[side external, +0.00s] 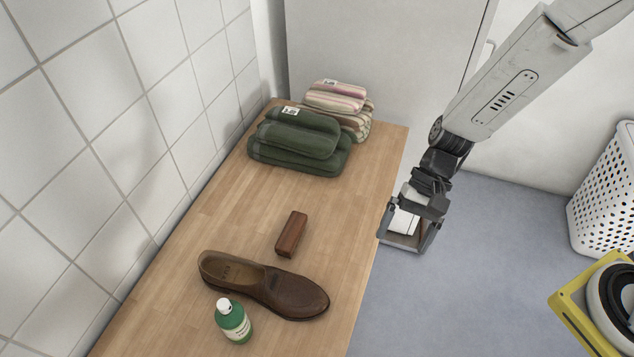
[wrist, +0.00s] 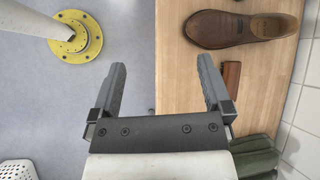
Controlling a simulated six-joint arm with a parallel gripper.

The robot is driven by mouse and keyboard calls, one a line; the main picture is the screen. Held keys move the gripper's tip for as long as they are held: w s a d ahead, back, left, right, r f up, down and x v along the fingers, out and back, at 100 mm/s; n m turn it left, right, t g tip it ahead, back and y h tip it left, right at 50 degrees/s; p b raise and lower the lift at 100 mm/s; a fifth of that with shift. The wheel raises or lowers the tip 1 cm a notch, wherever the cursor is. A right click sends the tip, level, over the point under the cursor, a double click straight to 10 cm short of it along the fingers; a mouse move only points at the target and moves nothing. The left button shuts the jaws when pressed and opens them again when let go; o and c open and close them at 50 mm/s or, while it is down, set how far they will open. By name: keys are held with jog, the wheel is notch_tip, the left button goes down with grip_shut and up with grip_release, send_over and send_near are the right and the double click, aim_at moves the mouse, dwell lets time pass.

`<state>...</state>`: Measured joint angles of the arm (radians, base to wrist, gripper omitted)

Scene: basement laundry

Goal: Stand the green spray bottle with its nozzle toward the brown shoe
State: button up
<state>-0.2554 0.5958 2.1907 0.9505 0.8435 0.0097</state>
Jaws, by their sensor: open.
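The green bottle (side external: 236,326) stands upright on the wooden worktop, in the lower part of the side view. It has a white top and a pale label; I cannot tell which way a nozzle points. The brown shoe (side external: 265,286) lies just behind it, toe to the right; it also shows at the top of the wrist view (wrist: 240,28). The bottle is not in the wrist view. My gripper (side external: 402,243) is open and empty, off the worktop's right edge and apart from shoe and bottle. Its two fingers also show in the wrist view (wrist: 162,65).
A brown block (side external: 291,234) lies on the worktop (side external: 215,215) behind the shoe. Folded green towels (side external: 300,142) and striped towels (side external: 338,104) are stacked at the far end. A tiled wall (side external: 90,130) borders the left. A white basket (side external: 604,195) stands right.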

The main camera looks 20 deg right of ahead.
jog(key=d+r+n+t+h, duration=0.3)
jog(key=d+r, duration=0.1)
jog(key=d, duration=0.5)
jog(key=d+r+n+t+h, duration=0.3)
jog(key=d, duration=0.6)
jog(key=shift+w+d+r+n+t+h, duration=0.15)
jog(key=shift+d+r+n+t+h, duration=0.05)
jog(key=shift+r+n+t+h, duration=0.15)
jog(key=c, duration=0.4)
jog(key=shift+o, duration=0.2)
